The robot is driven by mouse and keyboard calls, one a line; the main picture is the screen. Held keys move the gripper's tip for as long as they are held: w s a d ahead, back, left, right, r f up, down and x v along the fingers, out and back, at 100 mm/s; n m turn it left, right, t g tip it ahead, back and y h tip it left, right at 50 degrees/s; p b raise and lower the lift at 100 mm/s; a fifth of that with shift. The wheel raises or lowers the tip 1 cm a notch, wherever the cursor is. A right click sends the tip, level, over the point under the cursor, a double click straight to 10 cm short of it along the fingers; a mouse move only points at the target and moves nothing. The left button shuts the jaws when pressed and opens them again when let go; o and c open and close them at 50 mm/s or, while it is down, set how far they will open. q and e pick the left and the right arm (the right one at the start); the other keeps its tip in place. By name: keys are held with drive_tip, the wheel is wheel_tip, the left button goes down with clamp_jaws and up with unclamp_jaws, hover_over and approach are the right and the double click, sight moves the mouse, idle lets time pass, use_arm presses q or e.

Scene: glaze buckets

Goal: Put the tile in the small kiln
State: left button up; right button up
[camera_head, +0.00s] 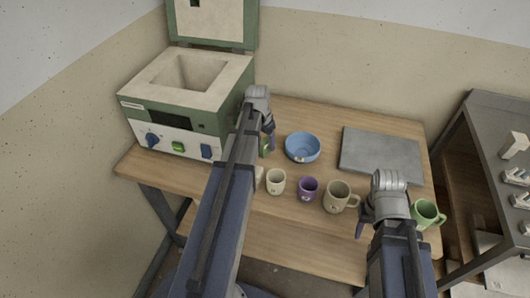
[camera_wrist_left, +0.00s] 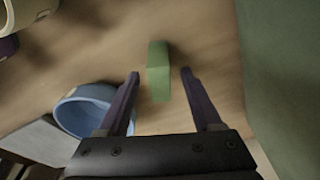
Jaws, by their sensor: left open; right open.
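The small kiln (camera_head: 130,100) is a green and cream box at the left of the table, its lid (camera_head: 250,22) raised and its chamber (camera_head: 188,73) open. The green tile (camera_head: 265,148) stands on the table just right of the kiln, partly hidden by my left arm. In the left wrist view the tile (camera_wrist_left: 158,70) lies between the spread fingertips of my left gripper (camera_wrist_left: 160,74), with gaps on both sides. In the head view my left gripper (camera_head: 268,132) is over the tile. My right gripper (camera_head: 378,220) is open and empty by the table's front right.
A blue bowl (camera_head: 302,148) is right of the tile. A cream cup (camera_head: 276,182), a purple cup (camera_head: 307,188) and a beige mug (camera_head: 338,196) line the front. A green mug (camera_head: 427,214) is beside my right gripper. A grey slab (camera_head: 380,150) lies at back right.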

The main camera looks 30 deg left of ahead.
use_arm(q)
drive_tip(key=shift+c, duration=0.3)
clamp_jaws()
idle(0.3)
